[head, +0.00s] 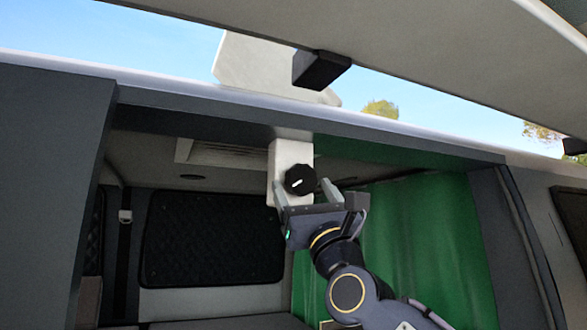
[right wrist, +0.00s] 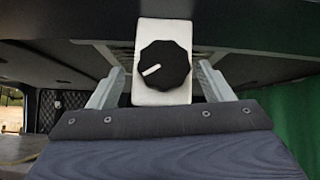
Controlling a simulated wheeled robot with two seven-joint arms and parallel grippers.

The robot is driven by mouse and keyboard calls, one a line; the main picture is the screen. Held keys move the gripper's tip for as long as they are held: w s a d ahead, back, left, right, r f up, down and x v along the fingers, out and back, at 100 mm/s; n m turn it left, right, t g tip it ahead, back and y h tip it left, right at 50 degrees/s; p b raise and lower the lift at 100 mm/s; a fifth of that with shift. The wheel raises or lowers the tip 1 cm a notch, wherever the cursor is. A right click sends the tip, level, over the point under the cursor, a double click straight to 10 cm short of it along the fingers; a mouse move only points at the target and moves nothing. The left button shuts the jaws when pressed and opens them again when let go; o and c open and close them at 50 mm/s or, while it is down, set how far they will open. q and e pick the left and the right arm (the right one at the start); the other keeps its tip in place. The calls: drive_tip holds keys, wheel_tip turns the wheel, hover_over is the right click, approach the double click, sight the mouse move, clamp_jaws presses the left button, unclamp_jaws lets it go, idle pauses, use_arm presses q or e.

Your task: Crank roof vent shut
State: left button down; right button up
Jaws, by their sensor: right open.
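A black faceted crank knob (head: 300,180) with a white pointer line sits on a white housing (head: 291,152) under the top edge of the van opening. The knob also shows in the right wrist view (right wrist: 164,66), its line pointing to the lower left. A pale vent lid (head: 262,68) stands up tilted above the roof edge. My right gripper (head: 303,188) is open, its fingers to either side of the knob. In the right wrist view the fingers (right wrist: 159,88) stand apart from the knob, with gaps on both sides. My left gripper is not in view.
The raised tailgate (head: 440,50) hangs overhead, with a dark block (head: 321,69) on its underside. The dark frame of the opening (head: 60,150) borders the left. A green curtain (head: 410,240) hangs behind my right arm. A ceiling grille (head: 222,155) lies behind the housing.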

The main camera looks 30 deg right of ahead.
drive_tip(key=shift+w+r, duration=0.45)
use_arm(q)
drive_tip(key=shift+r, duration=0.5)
